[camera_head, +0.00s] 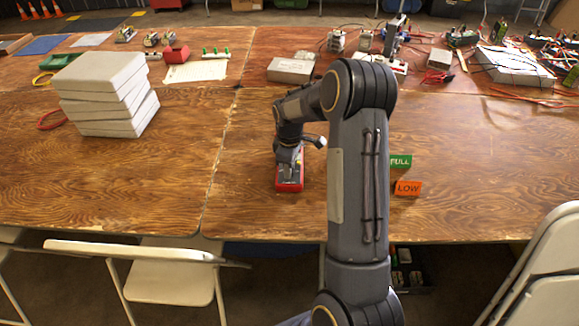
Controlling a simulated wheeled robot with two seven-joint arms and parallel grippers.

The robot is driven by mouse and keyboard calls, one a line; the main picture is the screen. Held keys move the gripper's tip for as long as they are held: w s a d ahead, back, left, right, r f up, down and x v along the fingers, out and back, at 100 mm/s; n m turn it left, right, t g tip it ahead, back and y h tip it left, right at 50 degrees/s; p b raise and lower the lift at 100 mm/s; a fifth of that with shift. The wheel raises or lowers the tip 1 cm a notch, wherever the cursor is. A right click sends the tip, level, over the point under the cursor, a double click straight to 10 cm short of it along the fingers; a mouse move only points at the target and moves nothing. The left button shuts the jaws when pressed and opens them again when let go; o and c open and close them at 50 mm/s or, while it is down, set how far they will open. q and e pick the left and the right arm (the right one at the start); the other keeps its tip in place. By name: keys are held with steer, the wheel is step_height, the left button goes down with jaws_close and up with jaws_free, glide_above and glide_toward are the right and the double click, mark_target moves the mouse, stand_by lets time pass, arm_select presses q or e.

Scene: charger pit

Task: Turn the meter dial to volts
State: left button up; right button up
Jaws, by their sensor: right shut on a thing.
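The meter (290,186) is a small red box with a dark face, lying on the wooden table near its middle. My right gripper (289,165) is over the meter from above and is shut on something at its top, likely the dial. The gripper and wrist hide most of the face, so the dial and its setting cannot be read. My left gripper is not in view.
A green FULL sign (401,161) and an orange LOW sign (407,188) stand right of my arm. A stack of white slabs (108,85) is at left. Boxes, wires and a grey box (291,70) line the back. White folding chairs (165,275) stand at the front edge.

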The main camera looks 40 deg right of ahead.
steer(key=o, duration=1)
steer(key=shift+r, duration=0.1)
step_height(320, 180, up, 8)
steer(key=shift+f, duration=0.25)
steer(key=shift+r, duration=0.1)
